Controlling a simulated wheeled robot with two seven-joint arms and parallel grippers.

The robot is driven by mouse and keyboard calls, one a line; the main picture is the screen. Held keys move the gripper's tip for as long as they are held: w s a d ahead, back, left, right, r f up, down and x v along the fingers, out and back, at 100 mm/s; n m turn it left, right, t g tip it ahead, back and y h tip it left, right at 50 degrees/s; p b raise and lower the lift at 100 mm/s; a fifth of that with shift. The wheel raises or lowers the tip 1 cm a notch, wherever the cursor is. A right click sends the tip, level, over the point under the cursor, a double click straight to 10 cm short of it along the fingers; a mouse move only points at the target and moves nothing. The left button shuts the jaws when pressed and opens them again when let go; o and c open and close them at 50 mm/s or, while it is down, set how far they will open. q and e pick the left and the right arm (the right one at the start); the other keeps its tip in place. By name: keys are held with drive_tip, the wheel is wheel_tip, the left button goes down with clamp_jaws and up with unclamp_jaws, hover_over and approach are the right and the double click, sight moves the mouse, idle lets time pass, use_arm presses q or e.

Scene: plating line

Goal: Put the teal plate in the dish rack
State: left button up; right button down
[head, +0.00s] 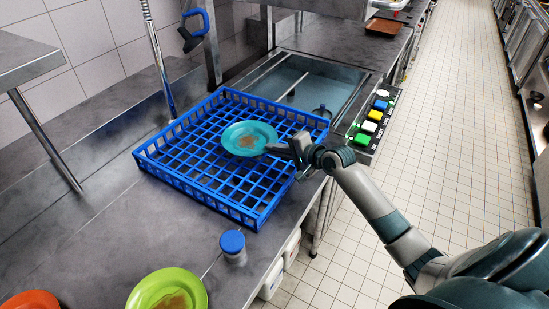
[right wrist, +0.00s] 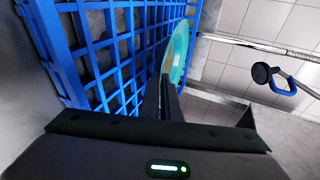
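The teal plate (head: 240,131) has a brown stain in its middle and is over the blue dish rack (head: 258,221). My right gripper (head: 268,148) is at the plate's right edge, its fingers closed on the rim. In the right wrist view the plate (right wrist: 177,50) stands out edge-on from my right gripper (right wrist: 168,85), beside the blue grid of the rack (right wrist: 88,42). I cannot tell whether the plate touches the rack floor. My left gripper is not in view.
A green plate (head: 140,296) and an orange plate (head: 30,301) lie on the counter at the front. A blue-capped container (head: 233,246) stands near the counter edge. A sink (head: 315,75) is behind the rack. A panel of coloured buttons (head: 370,125) is right of it.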

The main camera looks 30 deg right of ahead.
sight(275, 167)
drive_tip(key=shift+f+p, duration=0.55)
drive_tip(key=shift+f, duration=1.45)
drive_tip(key=shift+f, duration=0.1)
drive_tip(key=c, duration=2)
unclamp_jaws()
drive_tip(key=shift+f, duration=0.1)
drive_tip(key=shift+r, duration=0.2)
drive_tip(key=shift+s+d+r, duration=0.1)
drive_tip(key=shift+s+d, duration=0.1)
drive_tip(key=shift+s, duration=0.3)
drive_tip(key=b+v, duration=0.2)
drive_tip(key=v, duration=0.9)
